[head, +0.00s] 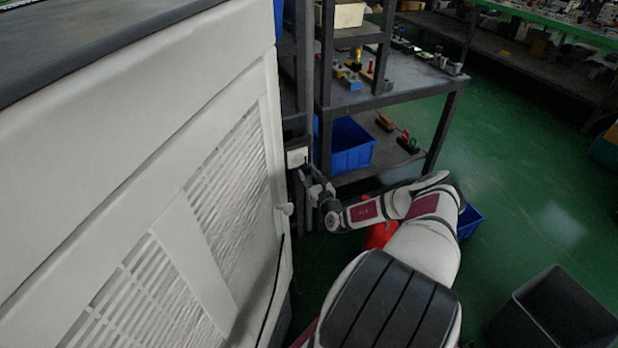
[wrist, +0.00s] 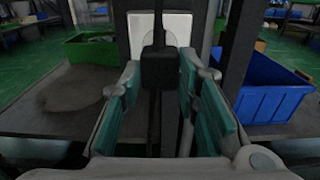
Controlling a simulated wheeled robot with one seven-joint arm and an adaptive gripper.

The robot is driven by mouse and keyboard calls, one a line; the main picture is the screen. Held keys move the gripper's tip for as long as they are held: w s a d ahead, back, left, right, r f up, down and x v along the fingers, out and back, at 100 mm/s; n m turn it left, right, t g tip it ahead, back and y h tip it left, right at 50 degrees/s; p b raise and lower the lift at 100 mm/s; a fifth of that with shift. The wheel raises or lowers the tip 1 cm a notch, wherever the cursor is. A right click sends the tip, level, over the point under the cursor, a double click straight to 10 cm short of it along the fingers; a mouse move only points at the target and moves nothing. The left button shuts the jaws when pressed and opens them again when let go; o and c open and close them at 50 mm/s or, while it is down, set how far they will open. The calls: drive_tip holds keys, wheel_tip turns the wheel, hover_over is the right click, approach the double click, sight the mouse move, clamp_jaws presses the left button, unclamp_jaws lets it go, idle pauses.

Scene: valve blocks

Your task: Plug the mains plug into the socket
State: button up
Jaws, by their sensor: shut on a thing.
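My gripper (wrist: 161,82) is shut on the black mains plug (wrist: 159,68), which sits between the teal finger pads in the wrist view. A dark strip, perhaps its cable, runs down below the plug. The white socket (wrist: 177,28) is straight ahead of the plug, partly hidden behind it and a thin dark upright shape. In the head view the socket (head: 297,157) is on a dark post, with my gripper (head: 309,177) just below and in front of it. The plug's pins are hidden, and I cannot tell whether the plug touches the socket.
A blue bin (wrist: 262,88) stands right of the gripper and a green bin (wrist: 92,46) left in the wrist view. A large white cabinet (head: 150,160) fills the left of the head view. A dark shelf rack (head: 400,90) stands behind.

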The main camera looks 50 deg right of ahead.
sight(303, 166)
drive_tip(key=shift+b+x, duration=1.25)
drive_tip(key=shift+x, duration=0.6)
drive_tip(key=shift+w+d+b, duration=0.2)
drive_tip(key=shift+w+b, duration=0.1)
drive_tip(key=shift+w, duration=0.2)
drive_tip(key=shift+p, duration=0.5)
idle(0.5)
drive_tip(key=shift+w+d, duration=0.2)
drive_tip(key=shift+w, duration=0.25)
drive_tip(key=o, duration=1.2)
drive_tip(key=shift+c, duration=0.2)
drive_tip(key=shift+s+f, duration=0.1)
drive_tip(key=v, duration=1.2)
